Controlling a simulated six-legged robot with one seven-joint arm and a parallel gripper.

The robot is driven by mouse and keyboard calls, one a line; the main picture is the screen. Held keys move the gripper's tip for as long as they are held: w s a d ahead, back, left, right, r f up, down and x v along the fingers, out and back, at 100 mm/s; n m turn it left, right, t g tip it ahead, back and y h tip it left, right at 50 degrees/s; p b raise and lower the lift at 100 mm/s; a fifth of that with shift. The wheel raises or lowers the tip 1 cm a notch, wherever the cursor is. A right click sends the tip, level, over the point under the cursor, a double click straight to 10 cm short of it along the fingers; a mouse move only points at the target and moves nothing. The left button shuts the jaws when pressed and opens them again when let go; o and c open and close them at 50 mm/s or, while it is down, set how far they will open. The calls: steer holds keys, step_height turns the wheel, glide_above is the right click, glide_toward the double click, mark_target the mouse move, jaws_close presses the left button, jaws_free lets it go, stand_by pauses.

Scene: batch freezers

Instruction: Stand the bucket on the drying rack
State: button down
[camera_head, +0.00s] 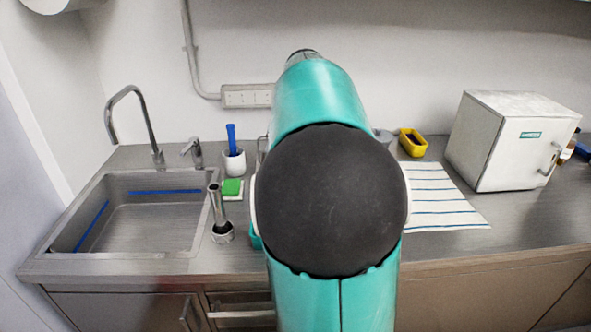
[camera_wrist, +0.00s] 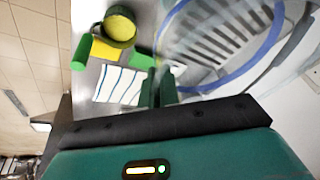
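A clear bucket (camera_wrist: 200,88) with a blue rim fills the upper right of the wrist view, tilted and close to the camera. Dark slots (camera_wrist: 215,35) show through its clear wall; I cannot tell whether they are the drying rack. My gripper (camera_wrist: 160,88) has its dark green fingers close together at the bucket's rim, and they look shut on it. In the head view my arm covers the middle of the counter, hiding my gripper and the bucket. The drying rack cannot be made out there.
A steel sink (camera_head: 150,225) lies left, with a white cup (camera_head: 233,165), green sponge (camera_head: 232,187) and upright metal tool (camera_head: 217,210) beside it. A striped towel (camera_head: 440,200), yellow container (camera_head: 412,143) and white box (camera_head: 505,142) stand right. The counter's front right is clear.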

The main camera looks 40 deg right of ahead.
steer(key=shift+w+f, duration=0.15)
steer(key=shift+w, duration=0.1)
steer(key=w+d+f, duration=0.1)
steer(key=w+d, duration=0.1)
steer(key=w+d+f, duration=0.1)
steer(key=w+d, duration=0.1)
steer(key=w+d+f, duration=0.2)
steer(key=shift+w+d+f, duration=0.1)
steer(key=shift+w, duration=0.05)
steer(key=w+d+f, duration=0.3)
steer(key=f, duration=0.5)
steer(key=shift+w+f, duration=0.3)
steer(key=shift+f, duration=0.05)
steer(key=shift+d, duration=0.1)
steer(key=c, duration=1.7)
jaws_free()
steer(key=shift+f, duration=0.15)
steer(key=shift+o, duration=0.3)
